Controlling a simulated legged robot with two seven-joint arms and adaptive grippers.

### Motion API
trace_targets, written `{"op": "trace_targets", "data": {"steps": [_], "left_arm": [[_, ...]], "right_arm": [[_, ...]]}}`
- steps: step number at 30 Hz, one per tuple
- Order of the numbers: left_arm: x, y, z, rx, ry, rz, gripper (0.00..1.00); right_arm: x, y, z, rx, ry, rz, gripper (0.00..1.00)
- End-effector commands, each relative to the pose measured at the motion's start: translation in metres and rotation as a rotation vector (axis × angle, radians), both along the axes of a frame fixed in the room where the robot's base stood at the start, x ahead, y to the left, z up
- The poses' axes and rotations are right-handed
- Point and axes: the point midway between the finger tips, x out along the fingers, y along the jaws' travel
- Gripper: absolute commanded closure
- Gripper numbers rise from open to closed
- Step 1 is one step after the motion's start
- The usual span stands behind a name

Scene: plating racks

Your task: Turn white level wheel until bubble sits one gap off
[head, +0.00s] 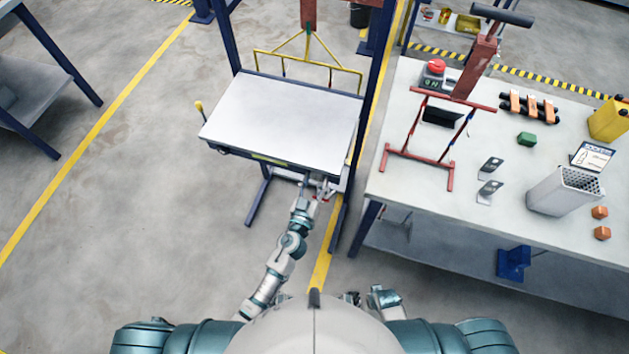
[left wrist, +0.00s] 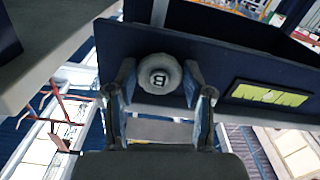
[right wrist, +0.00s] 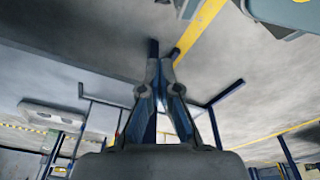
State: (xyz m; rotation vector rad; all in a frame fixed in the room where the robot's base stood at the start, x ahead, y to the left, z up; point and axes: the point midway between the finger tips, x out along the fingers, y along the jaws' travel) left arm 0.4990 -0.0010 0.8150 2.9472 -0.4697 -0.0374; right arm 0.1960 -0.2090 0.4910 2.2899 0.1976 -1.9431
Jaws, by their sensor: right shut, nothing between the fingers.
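The white level wheel (left wrist: 160,75), marked with a dark "B", shows in the left wrist view on the dark front edge of the lift table (left wrist: 218,65). My left gripper (left wrist: 160,68) has one finger on each side of the wheel, very close to its rim; I cannot tell whether they press on it. A yellow-green level strip (left wrist: 268,95) sits right of the wheel; its bubble is too small to read. My right gripper (right wrist: 162,88) is shut and empty, away from the table.
The lift table's pale top (head: 290,115) is bare. A workbench (head: 480,215) to the right holds a red frame (head: 450,160), a perforated grey container (head: 560,195), small brackets and a yellow box (head: 608,120). Open floor lies on the left.

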Motion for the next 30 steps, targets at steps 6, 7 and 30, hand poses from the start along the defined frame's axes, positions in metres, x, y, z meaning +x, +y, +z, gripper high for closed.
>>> {"op": "trace_targets", "data": {"steps": [6, 7, 30], "left_arm": [[0.000, 0.001, 0.000, -0.001, 0.000, 0.000, 0.86], [0.000, 0.001, 0.000, -0.001, 0.000, -0.001, 0.86], [0.000, 0.003, 0.000, 0.388, -0.128, 0.000, 0.86]], "right_arm": [[0.000, -0.001, 0.000, -0.001, 0.000, 0.000, 1.00], [0.000, -0.001, 0.000, -0.001, 0.000, 0.000, 1.00], [0.009, 0.002, 0.014, 0.002, -0.012, -0.001, 1.00]]}}
